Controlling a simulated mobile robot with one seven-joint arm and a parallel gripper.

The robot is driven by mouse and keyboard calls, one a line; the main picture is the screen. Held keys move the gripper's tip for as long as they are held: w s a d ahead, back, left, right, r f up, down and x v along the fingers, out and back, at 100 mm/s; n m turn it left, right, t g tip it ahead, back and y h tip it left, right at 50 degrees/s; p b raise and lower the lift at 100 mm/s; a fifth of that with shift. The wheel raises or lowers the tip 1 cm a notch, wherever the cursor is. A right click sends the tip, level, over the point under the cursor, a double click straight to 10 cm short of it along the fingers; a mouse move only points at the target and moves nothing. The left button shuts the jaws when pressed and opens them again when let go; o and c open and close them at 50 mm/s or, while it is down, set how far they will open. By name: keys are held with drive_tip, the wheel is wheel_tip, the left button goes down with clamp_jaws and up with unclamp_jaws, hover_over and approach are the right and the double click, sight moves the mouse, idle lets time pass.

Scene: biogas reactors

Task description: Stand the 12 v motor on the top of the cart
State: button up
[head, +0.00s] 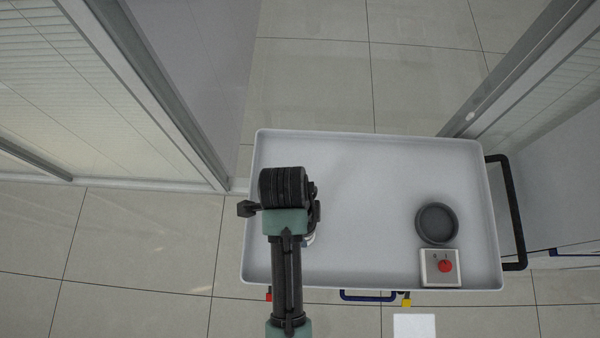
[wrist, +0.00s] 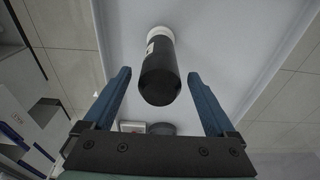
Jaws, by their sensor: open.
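A black cylinder with a white end and a small pale label, which looks like the 12 v motor (wrist: 160,72), shows in the wrist view. It appears to stand on the cart's top, white end down, black end towards me. My gripper (wrist: 159,74) is open, with one blue finger to each side of the cylinder in the picture; I see no contact. The cart (head: 375,165) has a pale grey tray top with a raised rim. In the head view my arm covers the tray's left part and hides most of the cylinder.
A round dark grey dish (head: 437,224) and a switch box with a red knob (head: 444,266) sit at the tray's right front. The tray's middle is clear. A dark handle (head: 515,212) sticks out on the right. Framed panels (head: 165,110) stand close behind left and right.

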drive_tip(key=r, duration=0.6)
drive_tip(key=shift+a, duration=0.35)
